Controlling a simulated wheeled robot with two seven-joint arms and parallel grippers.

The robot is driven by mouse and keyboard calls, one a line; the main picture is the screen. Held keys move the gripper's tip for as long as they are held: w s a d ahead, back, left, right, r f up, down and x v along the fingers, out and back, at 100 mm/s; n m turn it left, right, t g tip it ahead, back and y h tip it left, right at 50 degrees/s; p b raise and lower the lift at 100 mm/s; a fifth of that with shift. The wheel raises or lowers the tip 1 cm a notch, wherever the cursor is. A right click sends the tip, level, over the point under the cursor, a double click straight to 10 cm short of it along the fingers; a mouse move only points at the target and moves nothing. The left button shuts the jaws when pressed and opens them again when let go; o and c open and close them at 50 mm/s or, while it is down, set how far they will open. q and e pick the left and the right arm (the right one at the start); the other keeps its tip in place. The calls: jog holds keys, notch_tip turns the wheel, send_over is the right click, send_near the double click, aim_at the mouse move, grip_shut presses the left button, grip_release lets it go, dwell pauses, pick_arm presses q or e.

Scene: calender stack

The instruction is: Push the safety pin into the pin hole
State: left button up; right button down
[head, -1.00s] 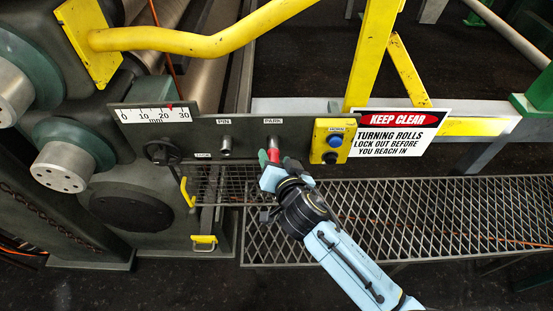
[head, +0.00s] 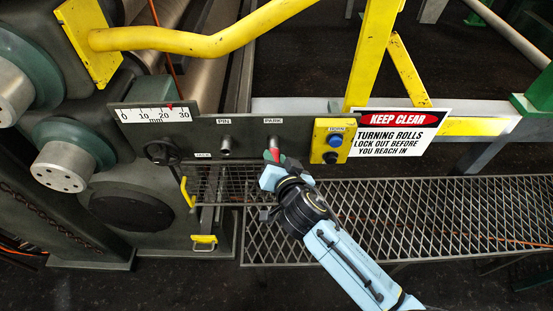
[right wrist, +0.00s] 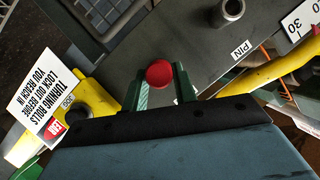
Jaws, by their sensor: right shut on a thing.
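The safety pin's red handle (head: 275,155) is at the socket under the PARK label (head: 273,120) on the dark panel. My right gripper (head: 274,160) is shut on this handle. In the right wrist view the round red handle end (right wrist: 160,74) sits between the green fingers of the right gripper (right wrist: 159,82). The pin's shaft and how far it sits in the park socket are hard to tell. The pin hole is a grey round collar (head: 225,146) under the PIN label, left of the gripper; its open end (right wrist: 231,10) shows in the right wrist view. My left gripper is out of view.
A yellow button box (head: 333,141) is close to the right of the gripper, beside a KEEP CLEAR sign (head: 400,135). A black knob (head: 160,152) and a millimetre scale (head: 154,114) are on the left. A mesh walkway (head: 430,215) lies below. The panel between PARK and PIN is clear.

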jog(key=shift+s, duration=0.15)
jog(key=shift+s, duration=2.9)
